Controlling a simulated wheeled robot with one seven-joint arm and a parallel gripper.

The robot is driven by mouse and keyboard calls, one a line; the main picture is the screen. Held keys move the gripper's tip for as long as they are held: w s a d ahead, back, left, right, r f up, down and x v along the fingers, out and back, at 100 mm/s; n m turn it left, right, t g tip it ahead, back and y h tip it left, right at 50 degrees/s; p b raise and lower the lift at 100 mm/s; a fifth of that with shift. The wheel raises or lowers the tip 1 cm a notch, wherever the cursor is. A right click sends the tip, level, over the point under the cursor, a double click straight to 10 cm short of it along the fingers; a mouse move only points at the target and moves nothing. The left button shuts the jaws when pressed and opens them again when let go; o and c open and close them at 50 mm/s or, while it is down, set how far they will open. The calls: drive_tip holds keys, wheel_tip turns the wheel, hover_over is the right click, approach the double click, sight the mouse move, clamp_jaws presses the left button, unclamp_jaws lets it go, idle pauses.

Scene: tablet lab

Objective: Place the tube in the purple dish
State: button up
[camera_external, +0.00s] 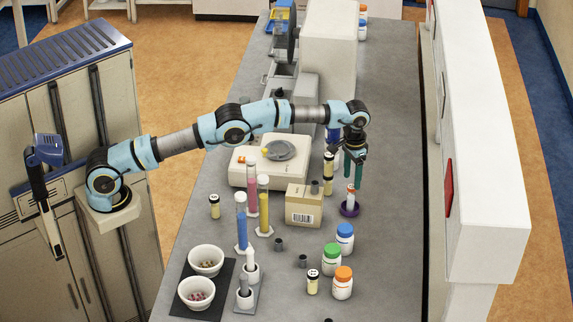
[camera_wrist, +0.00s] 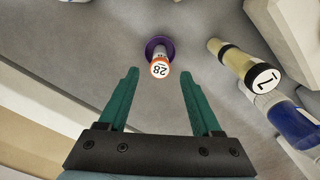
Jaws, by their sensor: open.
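The tube (camera_external: 351,195) is a small upright vial with a white and orange cap. It stands in the small purple dish (camera_external: 349,210) on the grey bench. In the wrist view the tube (camera_wrist: 160,67) shows its cap, marked 28, and the purple dish (camera_wrist: 158,43) shows around its base. My gripper (camera_external: 348,181) points down just above the tube. Its two teal fingers are apart and hold nothing. In the wrist view the tube is in line with the gap of my gripper (camera_wrist: 160,75), beyond the fingertips.
A cardboard box (camera_external: 304,205) is left of the dish. Several capped jars (camera_external: 343,238) stand in front. The bench right of the dish is clear up to a white partition (camera_external: 487,150).

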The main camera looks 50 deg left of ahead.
wheel_tip(320, 180, up, 5)
drive_tip(key=shift+r+p, duration=0.15)
drive_tip(key=shift+p, duration=0.3)
drive_tip(key=shift+a+r, duration=0.1)
drive_tip(key=s+a+r, duration=0.1)
drive_tip(key=s+a, duration=0.3)
drive_tip(key=a, duration=0.5)
drive_tip(key=s+a+r, duration=0.1)
drive_tip(key=s+a, duration=0.4)
drive_tip(key=a, duration=0.3)
drive_tip(key=s+a+f, duration=0.2)
drive_tip(key=s+a, duration=0.2)
drive_tip(key=s, duration=0.5)
drive_tip(key=s+a+f+t+b, duration=0.1)
drive_tip(key=s+a, duration=0.3)
drive_tip(key=s, duration=0.5)
drive_tip(key=s+a+f+n+b, duration=0.1)
drive_tip(key=s+a+f, duration=0.3)
drive_tip(key=s, duration=0.6)
drive_tip(key=shift+a+t, duration=0.3)
drive_tip(key=shift+a, duration=0.1)
